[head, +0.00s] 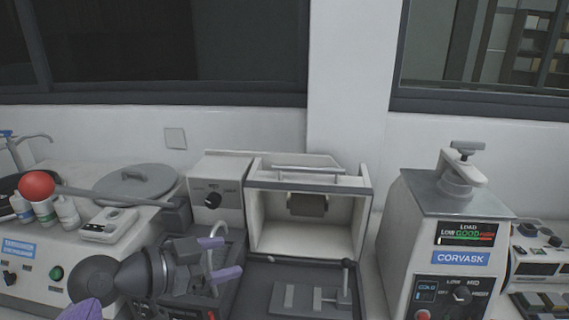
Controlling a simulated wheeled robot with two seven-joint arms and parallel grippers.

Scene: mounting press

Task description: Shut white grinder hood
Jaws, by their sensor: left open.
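The white grinder (362,225) stands at the middle of the bench, with a dark-edged, box-like housing open at the front and a dark wheel (307,205) inside. Its white hood (290,161) is raised at the top of the housing, with a metal bar handle (310,170) along it. My left gripper (222,258) is open and empty, with purple finger pads. It is low and left of the grinder opening, apart from the hood and its handle. My right gripper is not in view.
A control box with a black knob (213,200) adjoins the grinder on the left. A dark slotted table (270,298) with an upright lever lies in front. The Corvask press (455,240) stands right.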

